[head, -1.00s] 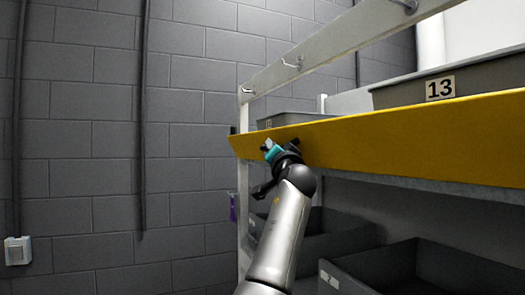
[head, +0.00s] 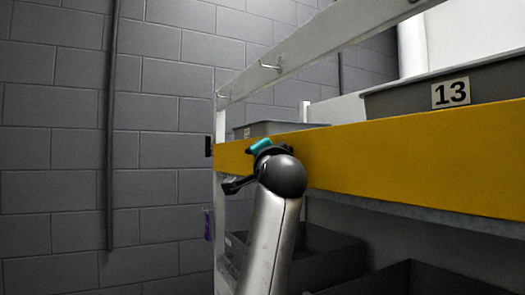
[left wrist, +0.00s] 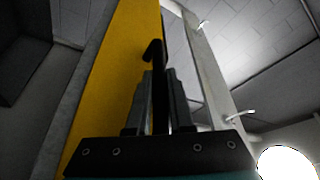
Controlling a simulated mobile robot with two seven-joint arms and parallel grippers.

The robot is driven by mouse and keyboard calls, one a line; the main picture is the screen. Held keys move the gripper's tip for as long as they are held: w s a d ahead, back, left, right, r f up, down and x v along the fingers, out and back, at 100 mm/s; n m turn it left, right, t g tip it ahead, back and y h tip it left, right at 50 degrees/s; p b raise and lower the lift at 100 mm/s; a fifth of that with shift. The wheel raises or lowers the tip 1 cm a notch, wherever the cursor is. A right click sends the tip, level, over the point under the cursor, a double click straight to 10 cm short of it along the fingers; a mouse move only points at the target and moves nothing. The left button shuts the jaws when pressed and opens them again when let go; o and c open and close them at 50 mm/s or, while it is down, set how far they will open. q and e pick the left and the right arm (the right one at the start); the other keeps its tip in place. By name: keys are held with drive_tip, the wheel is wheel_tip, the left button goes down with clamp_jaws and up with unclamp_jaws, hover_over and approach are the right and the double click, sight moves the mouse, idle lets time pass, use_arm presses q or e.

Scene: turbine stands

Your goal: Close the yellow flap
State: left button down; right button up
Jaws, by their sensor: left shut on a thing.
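The yellow flap (head: 400,150) runs along the front edge of the upper shelf in the head view, its face now close to upright. It also fills a strip at left in the left wrist view (left wrist: 115,85). My left gripper (head: 262,147) is up against the flap near its far left end, partly hidden by my wrist. In the left wrist view, its fingers (left wrist: 158,78) are shut on a black hooked handle (left wrist: 153,50) beside the flap. How the handle joins the flap is hidden. My right gripper is in neither view.
A grey bin marked 13 (head: 440,92) and a smaller grey bin (head: 270,128) stand behind the flap. Dark bins (head: 330,255) stand on the lower shelf. A pale rail with hooks (head: 320,45) runs above.

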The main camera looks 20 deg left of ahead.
use_arm(q)
drive_tip(key=shift+a+f, duration=0.1)
drive_tip(key=shift+f, duration=0.1)
drive_tip(key=c, duration=0.8)
unclamp_jaws()
drive_tip(key=shift+r, duration=0.1)
drive_tip(key=shift+s, duration=0.15)
drive_tip(key=b+v, duration=0.5)
drive_tip(key=v, duration=1)
drive_tip(key=shift+b, duration=0.3)
